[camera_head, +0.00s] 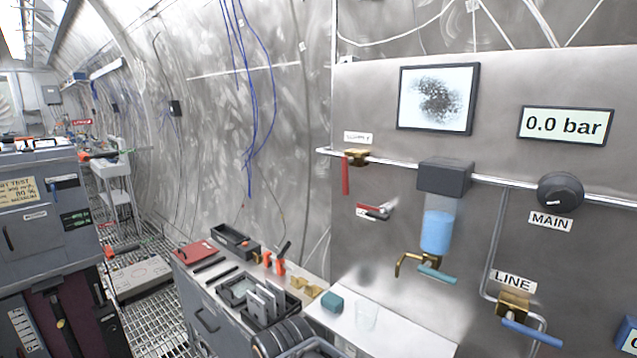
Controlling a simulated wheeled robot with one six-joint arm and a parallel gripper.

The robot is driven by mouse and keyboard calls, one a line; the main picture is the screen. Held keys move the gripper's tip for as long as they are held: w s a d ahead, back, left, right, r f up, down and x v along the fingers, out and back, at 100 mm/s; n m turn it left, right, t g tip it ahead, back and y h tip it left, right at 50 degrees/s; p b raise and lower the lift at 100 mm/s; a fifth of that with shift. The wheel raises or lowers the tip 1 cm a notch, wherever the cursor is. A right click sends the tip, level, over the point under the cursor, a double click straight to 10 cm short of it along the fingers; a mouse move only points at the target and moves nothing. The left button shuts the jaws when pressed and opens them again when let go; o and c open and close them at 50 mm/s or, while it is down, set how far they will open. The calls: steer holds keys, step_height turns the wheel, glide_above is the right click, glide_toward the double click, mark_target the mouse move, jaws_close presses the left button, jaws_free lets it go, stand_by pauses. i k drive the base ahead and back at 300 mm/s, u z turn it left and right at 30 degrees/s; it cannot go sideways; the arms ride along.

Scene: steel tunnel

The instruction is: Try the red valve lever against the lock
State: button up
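The red valve lever (345,175) hangs straight down from a brass valve (357,157) on the pipe at the panel's left. A small label (358,137) sits above the valve, too small to read surely. Below and right of the lever is a small red and pale fitting (374,210); I cannot tell whether it is the lock. It looks apart from the lever.
The panel carries a 0.0 bar display (565,125), a black MAIN knob (560,191), a blue-filled cylinder (437,230) and a blue LINE lever (532,333). A white shelf (395,335) and a tool-covered cabinet (205,318) stand below. Space before the red lever looks clear.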

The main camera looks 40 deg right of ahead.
mark_target(345, 161)
steer(key=u, duration=1.45)
steer(key=k, duration=0.4)
steer(key=z, duration=0.85)
